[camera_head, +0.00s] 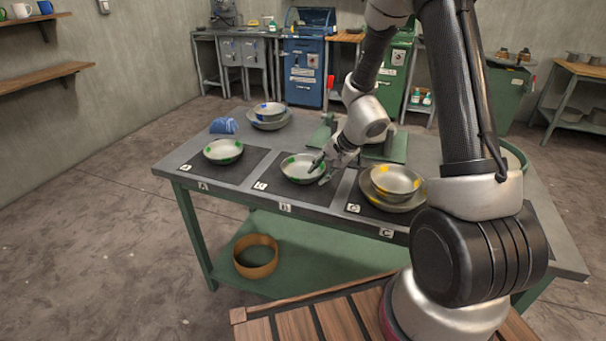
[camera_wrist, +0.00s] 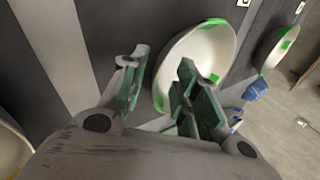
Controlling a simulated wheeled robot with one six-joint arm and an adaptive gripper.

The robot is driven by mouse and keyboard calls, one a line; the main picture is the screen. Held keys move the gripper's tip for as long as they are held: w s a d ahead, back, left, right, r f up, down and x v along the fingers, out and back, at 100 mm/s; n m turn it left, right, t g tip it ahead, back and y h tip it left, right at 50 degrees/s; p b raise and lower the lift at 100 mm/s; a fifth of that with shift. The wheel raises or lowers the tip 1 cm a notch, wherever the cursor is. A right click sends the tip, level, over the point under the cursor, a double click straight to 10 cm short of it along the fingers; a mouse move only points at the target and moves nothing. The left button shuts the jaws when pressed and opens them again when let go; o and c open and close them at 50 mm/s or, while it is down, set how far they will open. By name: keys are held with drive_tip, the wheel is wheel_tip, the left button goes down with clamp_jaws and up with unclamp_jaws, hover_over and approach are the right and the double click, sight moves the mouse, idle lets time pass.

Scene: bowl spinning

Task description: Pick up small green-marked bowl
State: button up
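Two pale bowls with green marks stand on dark mats on the table. One green-marked bowl (camera_head: 222,152) is on the left mat; it shows at the upper right of the wrist view (camera_wrist: 277,46). The other green-marked bowl (camera_head: 300,169) is on the middle mat, large in the wrist view (camera_wrist: 208,48). They look similar in size, so I cannot tell which is the small one. My gripper (camera_head: 322,170) is at the right rim of the middle bowl. In the wrist view its fingers (camera_wrist: 160,66) are apart, one over the bowl and one outside; contact is unclear.
Nested yellow-marked bowls (camera_head: 393,183) stand close on the right mat. Nested blue-marked bowls (camera_head: 269,114) and a blue object (camera_head: 224,126) are at the table's back left. A green stand (camera_head: 388,149) is behind my gripper.

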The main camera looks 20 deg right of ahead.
drive_tip(key=shift+w+a+f, duration=0.2)
drive_tip(key=shift+f, duration=0.25)
drive_tip(key=shift+c, duration=0.3)
clamp_jaws()
